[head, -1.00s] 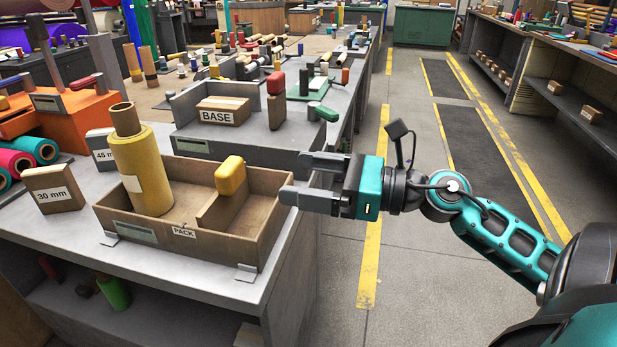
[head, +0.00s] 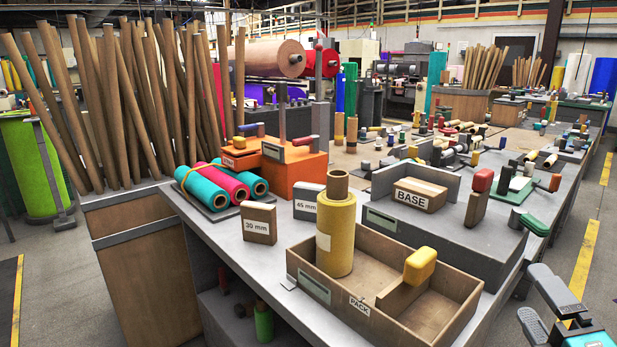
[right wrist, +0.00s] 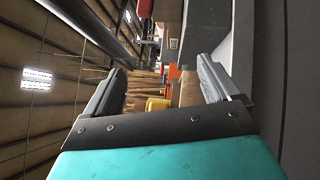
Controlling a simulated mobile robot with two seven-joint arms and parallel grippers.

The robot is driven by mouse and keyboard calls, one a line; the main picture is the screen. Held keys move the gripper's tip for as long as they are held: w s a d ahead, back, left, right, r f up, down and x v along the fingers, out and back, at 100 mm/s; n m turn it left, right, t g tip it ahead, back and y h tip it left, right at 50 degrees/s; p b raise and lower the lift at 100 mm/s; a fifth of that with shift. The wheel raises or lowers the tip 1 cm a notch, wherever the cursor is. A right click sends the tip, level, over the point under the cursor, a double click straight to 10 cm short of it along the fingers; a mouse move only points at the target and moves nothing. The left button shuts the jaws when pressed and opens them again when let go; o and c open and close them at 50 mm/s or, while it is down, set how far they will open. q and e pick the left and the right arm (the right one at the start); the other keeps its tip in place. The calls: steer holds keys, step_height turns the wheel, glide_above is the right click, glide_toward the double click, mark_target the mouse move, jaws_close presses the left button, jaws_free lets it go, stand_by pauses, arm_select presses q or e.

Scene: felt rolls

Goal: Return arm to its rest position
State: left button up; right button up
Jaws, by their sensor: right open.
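My right gripper (head: 541,309) is at the lower right of the head view, to the right of the bench corner and apart from everything. Its two grey fingers are spread with nothing between them; they also show in the right wrist view (right wrist: 160,88). The wooden PACK tray (head: 338,300) stands on the bench front to the left of the gripper. A yellow roll (head: 336,235) on a brown core stands upright in its left compartment. A yellow-topped piece (head: 420,266) rises at the tray's divider. My left gripper is out of view.
Left of the tray are the 30 mm block (head: 259,223), the 45 mm block (head: 308,202) and tied felt rolls (head: 215,187). A grey stand with the BASE block (head: 419,195) is behind the tray. The floor aisle at the right (head: 590,245) is clear.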

steer(key=s+a+f+m+g+h, duration=0.1)
steer(key=s+f+m+g, duration=0.2)
steer(key=f+m+g, duration=0.3)
steer(key=s+a+f+m+g+h, duration=0.1)
steer(key=s+a+f+m+g, duration=0.15)
steer(key=f+m, duration=0.55)
steer(key=s+a+f+m+g+y, duration=0.35)
steer(key=s+a+f+g, duration=0.4)
steer(key=s+a, duration=0.3)
steer(key=w+a+f+n+t+y, duration=0.1)
steer(key=w+a+f+t+y, duration=0.35)
steer(key=w+t, duration=0.3)
arm_select(q)
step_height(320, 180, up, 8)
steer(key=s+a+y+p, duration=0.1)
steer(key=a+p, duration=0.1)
steer(key=p, duration=1)
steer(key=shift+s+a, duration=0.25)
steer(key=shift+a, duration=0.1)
arm_select(e)
step_height(320, 180, up, 8)
steer(key=d+h, duration=0.2)
steer(key=shift+s+f, duration=0.2)
steer(key=shift+s, duration=0.15)
